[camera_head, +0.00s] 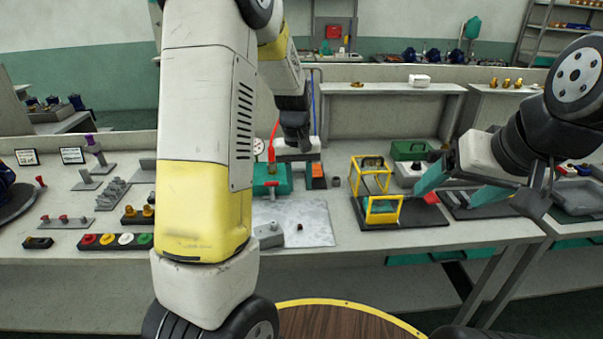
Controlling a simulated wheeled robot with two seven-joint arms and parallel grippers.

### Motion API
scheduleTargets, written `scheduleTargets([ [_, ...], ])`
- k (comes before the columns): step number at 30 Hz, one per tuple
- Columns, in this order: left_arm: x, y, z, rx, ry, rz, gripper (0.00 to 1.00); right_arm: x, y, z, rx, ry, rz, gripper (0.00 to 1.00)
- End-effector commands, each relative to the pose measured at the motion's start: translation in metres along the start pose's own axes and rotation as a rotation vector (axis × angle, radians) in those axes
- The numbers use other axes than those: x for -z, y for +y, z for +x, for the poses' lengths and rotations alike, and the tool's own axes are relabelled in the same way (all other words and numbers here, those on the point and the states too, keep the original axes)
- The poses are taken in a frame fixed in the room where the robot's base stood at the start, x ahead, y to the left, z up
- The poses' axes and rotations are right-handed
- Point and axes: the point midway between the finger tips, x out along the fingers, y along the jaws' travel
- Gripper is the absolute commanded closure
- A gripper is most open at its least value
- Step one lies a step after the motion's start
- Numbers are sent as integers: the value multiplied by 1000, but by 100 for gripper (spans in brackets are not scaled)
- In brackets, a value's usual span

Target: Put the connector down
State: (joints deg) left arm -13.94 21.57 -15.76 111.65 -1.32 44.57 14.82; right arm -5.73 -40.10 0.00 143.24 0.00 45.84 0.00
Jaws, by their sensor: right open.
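My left gripper (294,150) points down over the back middle of the bench, beside a teal block (272,180). Its fingertips are too small and hidden to tell whether they are open or shut. A red hose (273,140) hangs close to its left side, and a red piece (271,168) shows at its lower end; I cannot tell if this is the connector or if it is held. My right gripper (461,188) is open on the right, its teal fingers spread and empty above a dark mat.
Yellow frames (384,210) stand left of my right gripper. A grey plate (312,228) with a small block lies at the front middle. A row of coloured caps (125,240) sits on the left. A green case (410,150) stands behind. Part of the bench is hidden by my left arm.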

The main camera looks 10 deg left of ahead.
Motion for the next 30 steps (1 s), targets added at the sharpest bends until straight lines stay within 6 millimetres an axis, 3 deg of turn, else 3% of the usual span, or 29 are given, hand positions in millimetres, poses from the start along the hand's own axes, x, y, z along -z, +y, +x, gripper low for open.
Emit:
scheduleTargets([
  [1,-9,-1,-23,-33,29,10,66,0,0,0,0,0,0,20],
  [6,-53,-4,-91,-127,124,76,66,0,0,0,0,0,0,20],
  [13,-126,-15,-156,-202,279,184,66,0,0,0,0,0,0,20],
  [18,-176,-24,-179,-215,390,257,66,0,0,0,0,0,0,20],
  [21,-196,-27,-183,-211,436,287,66,0,0,0,0,0,0,20],
  [30,-213,-30,-185,-204,477,315,66,0,0,0,0,0,0,20],
])
